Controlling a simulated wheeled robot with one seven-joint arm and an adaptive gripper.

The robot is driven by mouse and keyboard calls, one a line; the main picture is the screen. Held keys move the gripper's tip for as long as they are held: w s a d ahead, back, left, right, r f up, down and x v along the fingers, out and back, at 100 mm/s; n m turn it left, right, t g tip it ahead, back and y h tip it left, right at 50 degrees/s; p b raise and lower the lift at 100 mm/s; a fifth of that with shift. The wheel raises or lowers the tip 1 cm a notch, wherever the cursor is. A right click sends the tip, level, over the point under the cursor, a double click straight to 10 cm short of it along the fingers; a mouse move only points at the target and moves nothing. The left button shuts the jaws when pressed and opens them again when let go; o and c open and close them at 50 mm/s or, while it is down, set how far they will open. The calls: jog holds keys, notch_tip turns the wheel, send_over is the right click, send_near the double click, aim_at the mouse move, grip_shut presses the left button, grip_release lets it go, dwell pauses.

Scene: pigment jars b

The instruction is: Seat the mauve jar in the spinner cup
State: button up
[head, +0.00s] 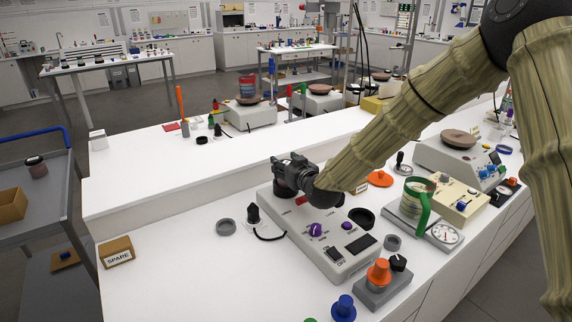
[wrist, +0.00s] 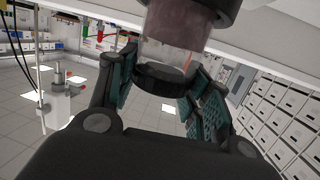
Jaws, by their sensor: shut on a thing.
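My gripper (head: 288,172) is over the back left part of a white machine (head: 330,262) with purple knobs and an ON/OFF switch. The wrist view shows its two green-padded fingers (wrist: 155,92) closed around a jar (wrist: 168,52). The jar has clear glass, mauve-brown contents and a black band at its lower end in that picture. Its upper end is cut off by the frame. In the head view my gripper and wrist mostly hide the jar. A round dark part shows below my gripper; I cannot tell whether it is the spinner cup. A black ring-shaped cup (head: 362,217) sits on the machine's right side.
A black plug-like piece (head: 254,214) with a cable and a grey ring (head: 226,227) lie left of the machine. An orange knob (head: 379,271) and a blue knob (head: 343,308) stand in front. A dark-lidded jar (head: 37,168) stands on the left cart.

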jog(key=shift+f, duration=0.35)
jog(key=o, duration=1.4)
jog(key=shift+o, duration=0.2)
jog(key=v, duration=1.2)
jog(key=shift+r, duration=0.1)
